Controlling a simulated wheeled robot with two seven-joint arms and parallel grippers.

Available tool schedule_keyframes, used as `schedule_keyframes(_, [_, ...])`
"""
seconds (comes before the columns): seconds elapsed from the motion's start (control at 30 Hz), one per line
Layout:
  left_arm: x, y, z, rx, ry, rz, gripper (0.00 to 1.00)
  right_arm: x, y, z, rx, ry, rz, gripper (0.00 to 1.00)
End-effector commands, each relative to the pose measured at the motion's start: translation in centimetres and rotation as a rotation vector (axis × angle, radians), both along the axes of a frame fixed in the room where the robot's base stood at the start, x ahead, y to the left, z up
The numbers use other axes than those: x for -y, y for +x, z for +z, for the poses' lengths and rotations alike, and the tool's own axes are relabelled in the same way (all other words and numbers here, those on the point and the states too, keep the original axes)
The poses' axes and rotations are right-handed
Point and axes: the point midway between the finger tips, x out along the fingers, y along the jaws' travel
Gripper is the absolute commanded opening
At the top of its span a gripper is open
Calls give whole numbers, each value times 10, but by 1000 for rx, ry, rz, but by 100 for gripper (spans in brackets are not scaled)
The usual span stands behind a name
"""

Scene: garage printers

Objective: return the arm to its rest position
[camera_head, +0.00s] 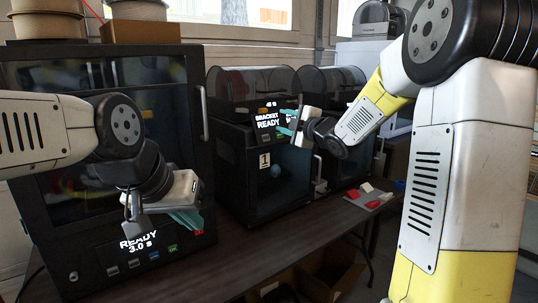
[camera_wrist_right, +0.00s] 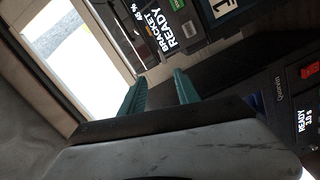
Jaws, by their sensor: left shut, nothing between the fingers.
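My left arm comes in from the left, and its gripper (camera_head: 188,222) hangs low in front of the large left printer. Its teal fingers are together with nothing between them. My right arm fills the right side of the head view. Its gripper (camera_head: 282,121) points left, in front of the upper part of the printer marked 1 (camera_head: 262,175), whose screen reads "BRACKET READY". In the right wrist view, the teal fingers (camera_wrist_right: 160,75) stand apart with nothing visible between them. I cannot tell how far the right fingers are from the printer.
The large printer (camera_head: 55,215) reads "READY 3.0 s". A third printer (camera_head: 345,150) stands to the right of printer 1. A grey tray (camera_head: 357,200) with red and white pieces lies on the dark table (camera_head: 285,250). Cardboard boxes (camera_head: 335,272) sit below the table.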

Motion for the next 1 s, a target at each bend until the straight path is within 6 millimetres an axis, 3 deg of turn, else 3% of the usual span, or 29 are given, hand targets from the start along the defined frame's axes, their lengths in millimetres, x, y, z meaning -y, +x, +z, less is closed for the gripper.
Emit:
schedule_keyframes(0.27, [0,0,0,1,0,0,0,42,-21,8,-158,129,-169,38])
schedule_keyframes(0.47, [0,0,0,1,0,0,0,83,-63,4,-357,301,-350,38])
schedule_keyframes(0.57, [0,0,0,1,0,0,0,103,-104,-5,-505,432,-468,38])
schedule_keyframes(0.7, [0,0,0,1,0,0,0,119,-192,-35,-782,662,-658,38])
schedule_keyframes(0.8, [0,0,0,1,0,0,0,116,-257,-59,-973,800,-772,38])
schedule_keyframes(0.9, [0,0,0,1,0,0,0,107,-309,-78,-1121,894,-854,38])
schedule_keyframes(1.0, [0,0,0,1,0,0,0,99,-344,-90,-1221,946,-908,38])
